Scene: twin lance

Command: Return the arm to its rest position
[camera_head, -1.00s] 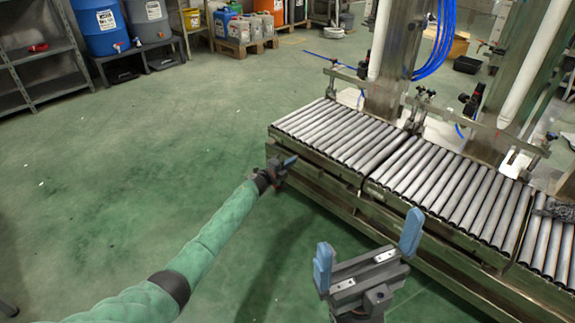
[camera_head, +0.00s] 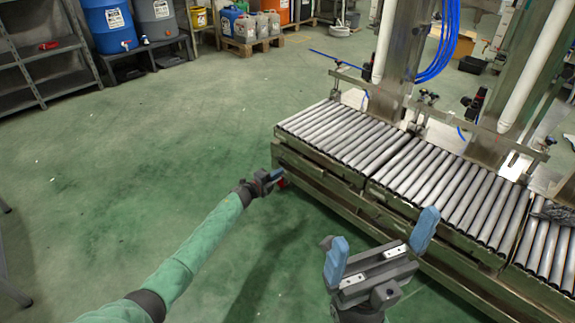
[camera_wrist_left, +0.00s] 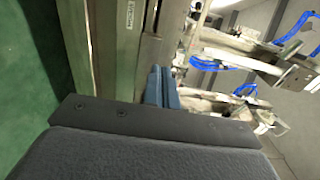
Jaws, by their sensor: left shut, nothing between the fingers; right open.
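My left arm, in a green sleeve, comes in from the lower left in the head view. Its gripper (camera_head: 268,179) is shut and empty, close to the left end of the roller conveyor (camera_head: 325,133). I cannot tell whether it touches the frame. In the left wrist view the blue fingertips (camera_wrist_left: 160,87) sit together, with the conveyor's metal side (camera_wrist_left: 100,45) beyond them. My right gripper (camera_head: 381,247) is open and empty at the lower middle of the head view, its two blue fingers wide apart, in front of the conveyor's near side.
A small red thing (camera_head: 283,183) shows beside the left gripper at the conveyor frame. Metal columns (camera_head: 402,50) with blue hoses stand behind the rollers. Grey shelves (camera_head: 45,50) and blue and grey drums (camera_head: 108,25) stand at the back left. The green floor (camera_head: 150,140) to the left is clear.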

